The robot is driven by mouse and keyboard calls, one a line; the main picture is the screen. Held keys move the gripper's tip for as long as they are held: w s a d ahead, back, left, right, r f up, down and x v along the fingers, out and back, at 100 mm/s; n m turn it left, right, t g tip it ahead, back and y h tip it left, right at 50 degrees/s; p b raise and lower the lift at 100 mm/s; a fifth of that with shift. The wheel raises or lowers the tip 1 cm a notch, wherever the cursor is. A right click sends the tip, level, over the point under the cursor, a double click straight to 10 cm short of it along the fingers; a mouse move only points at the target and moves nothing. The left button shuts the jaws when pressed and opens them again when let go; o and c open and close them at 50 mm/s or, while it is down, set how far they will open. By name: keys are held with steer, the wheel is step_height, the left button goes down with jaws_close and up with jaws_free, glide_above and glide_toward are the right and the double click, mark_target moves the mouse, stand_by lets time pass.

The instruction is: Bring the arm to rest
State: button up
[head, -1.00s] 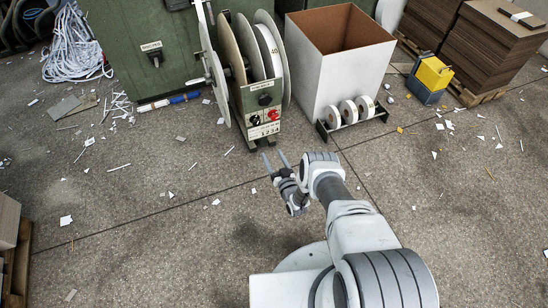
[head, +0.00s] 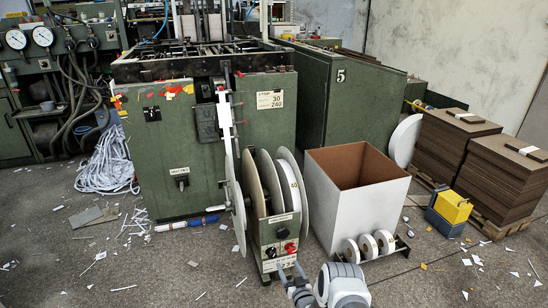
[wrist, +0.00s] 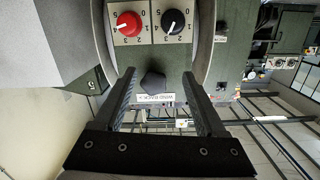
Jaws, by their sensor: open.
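My gripper (head: 289,267) is low in the head view, in front of the foot of the reel stand (head: 262,232). Beyond the fingers, the stand's panel appears upside down, with a red knob (wrist: 129,23), a black knob (wrist: 173,21) and a dark knob (wrist: 153,84) above a small label. The red knob (head: 290,247) also shows in the head view. I cannot tell how far the fingertips are from the panel.
A white open box (head: 345,210) stands right of the reels, with small rolls (head: 368,246) before it. A yellow and blue box (head: 449,207) and board stacks (head: 495,175) are further right. Green machines (head: 210,150) stand behind. Paper scraps litter the floor (head: 130,275).

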steer(key=w+d+r+g+h, duration=0.1)
steer(key=w+r, duration=0.3)
steer(key=r, duration=0.6)
steer(key=w+d+r+g+h, duration=0.1)
steer(key=w+r, duration=0.4)
steer(key=r, duration=0.5)
steer(key=s+d+r+g+h, duration=0.1)
steer(key=s+r, duration=0.1)
steer(key=r, duration=0.7)
steer(key=s+d+r+g, duration=0.1)
steer(key=s+d+r, duration=0.15)
steer(key=r, duration=0.65)
steer(key=s+d+r+m+g+h, duration=0.1)
steer(key=s+r+g, duration=0.1)
steer(key=s+r, duration=0.7)
steer(key=s+d+r+g+h, duration=0.15)
steer(key=s+r, duration=0.45)
steer(key=s, duration=0.6)
steer(key=s+g, duration=0.3)
steer(key=s, duration=2.4)
step_height(320, 180, up, 29)
steer(key=p, duration=2.8)
steer(key=shift+w+m+y+p, duration=0.3)
steer(key=shift+w+m+y, duration=0.1)
steer(key=shift+y, duration=0.05)
